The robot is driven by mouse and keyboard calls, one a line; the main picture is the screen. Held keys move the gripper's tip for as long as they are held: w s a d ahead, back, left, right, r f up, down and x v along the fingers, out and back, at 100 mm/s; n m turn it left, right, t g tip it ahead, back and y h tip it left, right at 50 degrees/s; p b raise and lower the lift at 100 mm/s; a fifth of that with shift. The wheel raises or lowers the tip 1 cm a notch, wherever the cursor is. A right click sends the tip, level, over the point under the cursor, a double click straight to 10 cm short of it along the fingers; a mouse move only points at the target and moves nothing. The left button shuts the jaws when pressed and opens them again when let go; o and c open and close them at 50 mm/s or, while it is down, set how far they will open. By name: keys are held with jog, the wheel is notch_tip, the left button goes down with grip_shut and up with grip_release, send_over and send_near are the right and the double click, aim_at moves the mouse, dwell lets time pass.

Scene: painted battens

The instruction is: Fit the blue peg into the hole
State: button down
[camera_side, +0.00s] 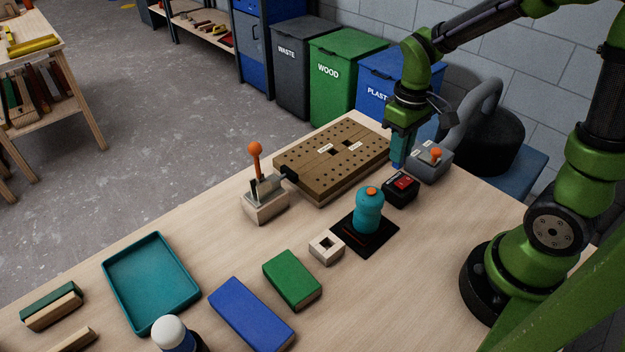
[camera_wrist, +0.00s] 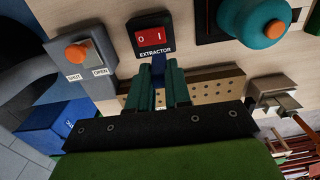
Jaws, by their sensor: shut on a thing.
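My gripper (camera_side: 401,152) is shut on the blue peg (camera_side: 397,165), whose lower end shows below the fingers in the side view. In the wrist view the peg (camera_wrist: 158,70) shows between the two teal fingers of my gripper (camera_wrist: 158,88). The peg points down, beside the right end of the brown board (camera_side: 307,168). The board has rows of small round holes, two white labels and dark square openings (camera_side: 334,152) near its middle. A small pale block (camera_side: 326,247) with a square hole lies nearer the front. The peg is apart from both.
The extractor switch box (camera_side: 401,189) and a grey box with orange knob (camera_side: 430,162) stand close to my gripper. A toggle clamp (camera_side: 265,205) sits at the board's left.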

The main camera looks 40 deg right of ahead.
jog(key=shift+w+d+f, duration=0.35)
jog(key=shift+w+f, duration=0.5)
jog(key=shift+w, duration=1.8)
jog(key=shift+w+d+f, duration=0.35)
jog(key=shift+w+f, duration=0.5)
jog(key=shift+w, duration=1.85)
jog(key=shift+w+d+f, duration=0.35)
jog(key=shift+w+f, duration=0.5)
jog(key=shift+w, duration=1.8)
jog(key=shift+f, duration=0.65)
jog(key=c, duration=1.1)
grip_release()
jog(key=shift+o, duration=0.2)
